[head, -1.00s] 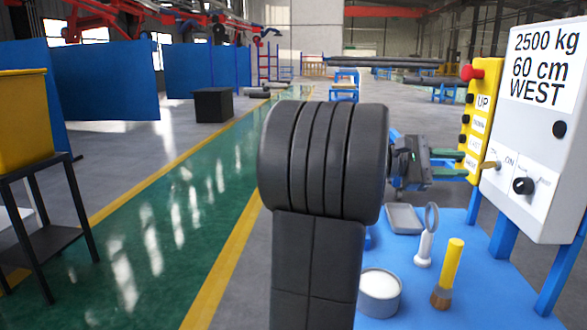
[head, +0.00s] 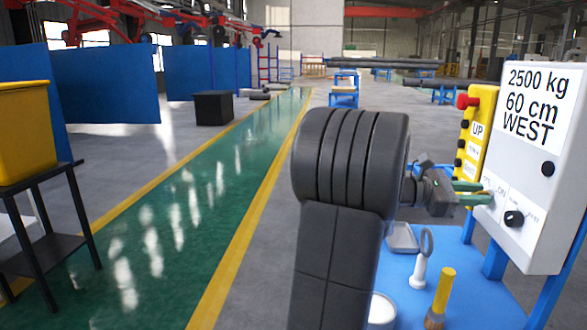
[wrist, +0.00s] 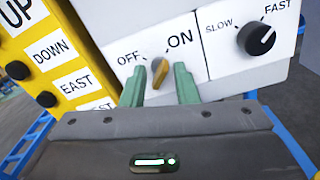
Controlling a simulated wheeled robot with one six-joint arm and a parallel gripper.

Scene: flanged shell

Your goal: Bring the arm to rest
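My gripper (head: 482,192) reaches right to the lower left of the white control box (head: 555,150). In the wrist view its two green fingers (wrist: 160,86) stand on either side of the small tan OFF/ON switch (wrist: 160,73), with gaps showing, so it is open and holds nothing. The switch's lever is tilted, its upper end leaning right toward ON. I cannot tell whether a finger touches the box face. My dark arm (head: 350,165) fills the middle of the head view.
The SLOW/FAST knob (wrist: 256,38) is right of the switch. A yellow button pendant (head: 478,130) is beside the box. Below, a blue table (head: 410,272) carries a grey tray (head: 403,238), a magnifier-like item (head: 421,262), a yellow-handled brush (head: 442,295) and a round tin (head: 381,310).

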